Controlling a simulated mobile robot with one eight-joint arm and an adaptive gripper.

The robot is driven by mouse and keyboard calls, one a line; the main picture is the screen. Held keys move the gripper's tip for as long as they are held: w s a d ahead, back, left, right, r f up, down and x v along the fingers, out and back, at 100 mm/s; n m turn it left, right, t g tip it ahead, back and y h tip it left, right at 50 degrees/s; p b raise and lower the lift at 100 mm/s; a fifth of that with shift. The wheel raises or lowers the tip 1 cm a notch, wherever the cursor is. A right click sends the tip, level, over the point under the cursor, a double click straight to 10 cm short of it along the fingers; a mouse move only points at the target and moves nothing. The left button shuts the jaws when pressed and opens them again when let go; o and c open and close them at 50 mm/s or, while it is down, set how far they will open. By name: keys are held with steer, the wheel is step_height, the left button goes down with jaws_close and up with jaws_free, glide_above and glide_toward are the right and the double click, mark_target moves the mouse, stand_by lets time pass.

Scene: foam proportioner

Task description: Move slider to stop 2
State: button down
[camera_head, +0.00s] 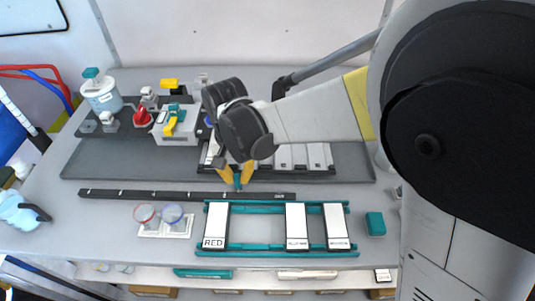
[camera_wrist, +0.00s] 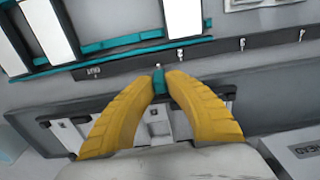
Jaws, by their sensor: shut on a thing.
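The slider is a small teal block (camera_wrist: 159,82) on a dark rail with small pale stop marks (camera_wrist: 215,50). In the head view the rail (camera_head: 150,193) runs left to right across the bench, and the slider's lower part (camera_head: 238,184) shows toward the rail's right portion. My gripper (camera_head: 236,175) has yellow fingers and is shut on the slider. In the wrist view both fingertips (camera_wrist: 161,80) meet around it.
A teal frame (camera_head: 265,247) with white plates, one marked RED, lies in front of the rail. Two round clear-topped pieces (camera_head: 157,215) stand on a white base at front left. A valve unit (camera_head: 175,123) and a teal-capped jar (camera_head: 101,92) stand behind. A teal block (camera_head: 375,223) lies right.

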steer(key=a, duration=0.4)
steer(key=shift+s, duration=0.1)
steer(key=shift+d, duration=0.1)
steer(key=c, duration=1.4)
jaws_free()
step_height(320, 180, up, 12)
